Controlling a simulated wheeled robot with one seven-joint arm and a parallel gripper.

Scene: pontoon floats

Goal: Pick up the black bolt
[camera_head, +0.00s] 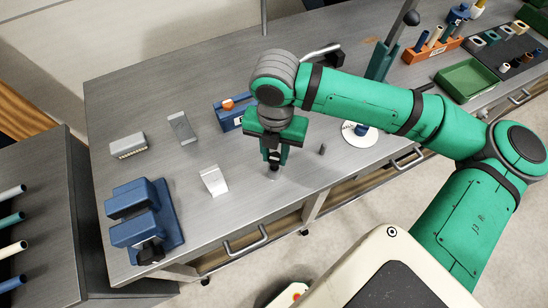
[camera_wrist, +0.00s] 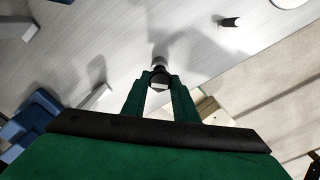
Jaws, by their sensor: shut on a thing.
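The black bolt (camera_head: 274,162) is between the fingertips of my gripper (camera_head: 275,153), just above the metal bench top near its front edge. In the wrist view, my gripper (camera_wrist: 160,87) has both green fingers closed on the bolt's dark head (camera_wrist: 160,75). A paler end shows beyond the head, pointing toward the bench. The fingers hide part of the bolt. I cannot tell whether its lower end touches the bench.
A small dark peg (camera_head: 322,149) stands to the right of my gripper, near a white disc (camera_head: 359,134). A blue box (camera_head: 229,112) stands behind my gripper.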

